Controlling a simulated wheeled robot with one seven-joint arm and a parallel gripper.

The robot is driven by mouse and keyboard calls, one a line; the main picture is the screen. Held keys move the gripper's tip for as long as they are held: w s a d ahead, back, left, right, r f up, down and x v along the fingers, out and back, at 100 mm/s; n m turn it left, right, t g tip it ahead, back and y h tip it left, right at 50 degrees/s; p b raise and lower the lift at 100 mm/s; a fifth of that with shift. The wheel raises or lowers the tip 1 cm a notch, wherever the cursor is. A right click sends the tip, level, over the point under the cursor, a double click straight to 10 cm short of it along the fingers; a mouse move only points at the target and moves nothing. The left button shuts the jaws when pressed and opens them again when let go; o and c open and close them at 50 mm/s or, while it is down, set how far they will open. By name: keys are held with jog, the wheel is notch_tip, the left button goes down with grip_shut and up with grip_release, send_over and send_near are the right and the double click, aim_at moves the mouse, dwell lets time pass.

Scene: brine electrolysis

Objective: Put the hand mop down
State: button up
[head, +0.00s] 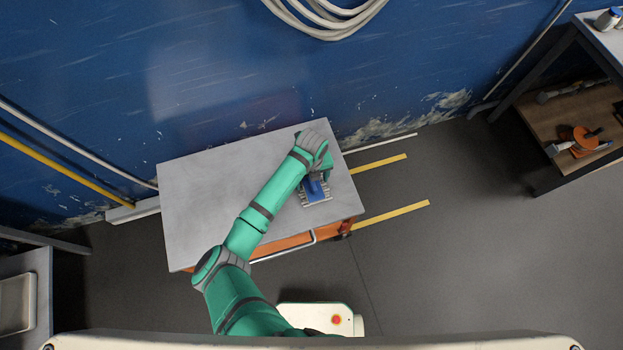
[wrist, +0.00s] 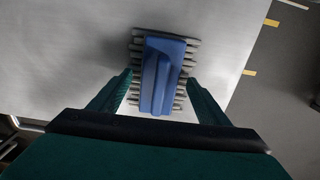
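The hand mop has a blue body (head: 316,188) with a grey fringe. It appears to lie flat on the grey top of the cart (head: 205,195), near the right end in the head view. The mop (wrist: 160,75) also shows in the wrist view, straight ahead of my gripper. My gripper (wrist: 159,78) is open, with one green finger on each side of the blue body. A gap shows between the left finger and the body; the right finger is close to it, and I cannot tell whether it touches. In the head view my gripper (head: 325,172) is just above the mop, partly covering it.
The rest of the cart top is bare. A blue wall (head: 200,70) stands behind it. Yellow floor stripes (head: 390,215) lie to the right on open floor. A shelf (head: 560,120) with tools stands at the far right, and a counter with a tray (head: 18,303) at the left.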

notch_tip(320, 180, up, 12)
jog(key=w+d+r+n+t+h, duration=0.1)
jog(key=d+r+n+t+h, duration=0.3)
jog(key=d, duration=0.6)
jog(key=w+d+r+n+t+h, duration=0.1)
jog(key=d+r+n+t+h, duration=0.15)
jog(key=d+r+n, duration=0.5)
jog(key=w+d+r+n+t+h, duration=0.1)
jog(key=d+r+n+t+h, duration=0.2)
jog(key=d, duration=0.9)
jog(key=s+a+f+n+t+y, duration=0.2)
jog(key=s+a+f+n+y, duration=0.15)
jog(key=s+a+n, duration=0.55)
jog(key=s+a+f+n+t+y, duration=0.35)
jog(key=s+a+n, duration=0.4)
jog(key=s, duration=0.25)
jog(key=s+a+r+n+y, duration=0.1)
jog(key=s+a+r, duration=0.5)
jog(key=s+a, duration=0.7)
jog(key=shift+s+r+y, duration=0.15)
jog(key=shift+s+y, duration=0.55)
jog(key=shift+y, duration=0.05)
